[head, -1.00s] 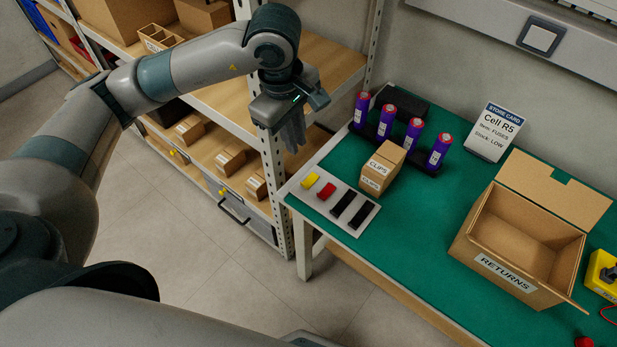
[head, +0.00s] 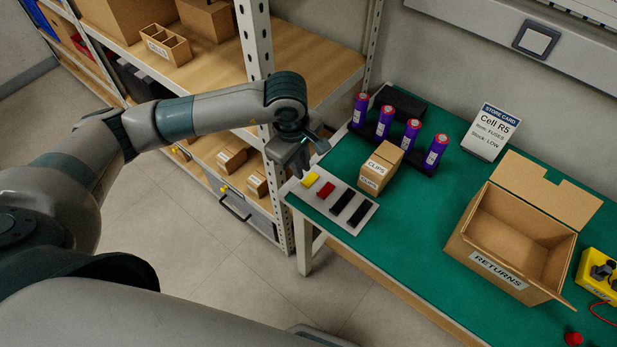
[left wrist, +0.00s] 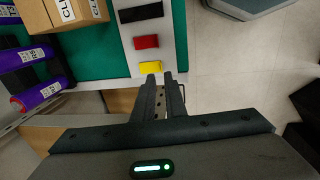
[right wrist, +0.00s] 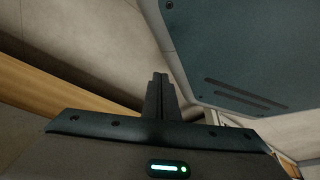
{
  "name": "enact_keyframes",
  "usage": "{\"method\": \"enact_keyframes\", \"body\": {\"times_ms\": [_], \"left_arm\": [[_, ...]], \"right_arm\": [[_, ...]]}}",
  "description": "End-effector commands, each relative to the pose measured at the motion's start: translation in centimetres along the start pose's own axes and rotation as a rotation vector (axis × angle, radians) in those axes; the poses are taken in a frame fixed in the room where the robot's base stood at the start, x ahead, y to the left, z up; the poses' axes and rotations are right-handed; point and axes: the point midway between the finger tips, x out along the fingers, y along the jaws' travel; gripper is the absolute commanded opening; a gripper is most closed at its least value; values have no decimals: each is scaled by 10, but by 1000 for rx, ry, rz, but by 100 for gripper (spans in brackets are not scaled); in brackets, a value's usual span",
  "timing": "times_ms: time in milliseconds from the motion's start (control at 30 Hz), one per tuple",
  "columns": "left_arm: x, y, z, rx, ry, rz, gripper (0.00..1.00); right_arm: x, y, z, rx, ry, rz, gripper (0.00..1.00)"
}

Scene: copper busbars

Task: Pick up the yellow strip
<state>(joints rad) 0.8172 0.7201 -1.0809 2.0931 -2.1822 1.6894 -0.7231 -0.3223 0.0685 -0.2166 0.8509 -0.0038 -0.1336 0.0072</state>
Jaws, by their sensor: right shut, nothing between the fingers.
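The yellow strip (head: 310,179) lies on a light grey plate (head: 318,203) at the near left corner of the green bench. It is the end piece of a row, beside a red strip (head: 326,190). My left gripper (head: 297,168) hangs over the left end of the plate, close to the yellow strip. In the left wrist view, the yellow strip (left wrist: 150,67) sits just ahead of the left fingertips (left wrist: 160,76), which are apart with nothing between them. My right gripper (right wrist: 160,76) is shut and empty, away from the strip.
Two black strips (head: 358,214) share the plate. A CLIPS carton (head: 381,168) stands just behind it, with several purple cylinders (head: 410,134) beyond. An open RETURNS box (head: 500,271) stands right. A shelf post (head: 281,215) rises close left of the bench.

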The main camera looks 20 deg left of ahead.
Motion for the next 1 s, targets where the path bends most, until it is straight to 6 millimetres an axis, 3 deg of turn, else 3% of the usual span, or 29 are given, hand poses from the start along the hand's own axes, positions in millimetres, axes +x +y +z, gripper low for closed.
{"method": "enact_keyframes", "body": {"times_ms": [200,733,867,1000], "left_arm": [[14,0,0,0,0,0,11],[20,-1,0,-1,1,-2,11],[28,-2,0,0,0,-2,11],[39,-3,1,-1,0,-2,11]], "right_arm": [[-3,3,14,0,-33,3,0],[-7,3,18,0,-46,3,0],[-13,4,32,0,-85,5,0],[-20,14,66,2,-165,16,0]]}}
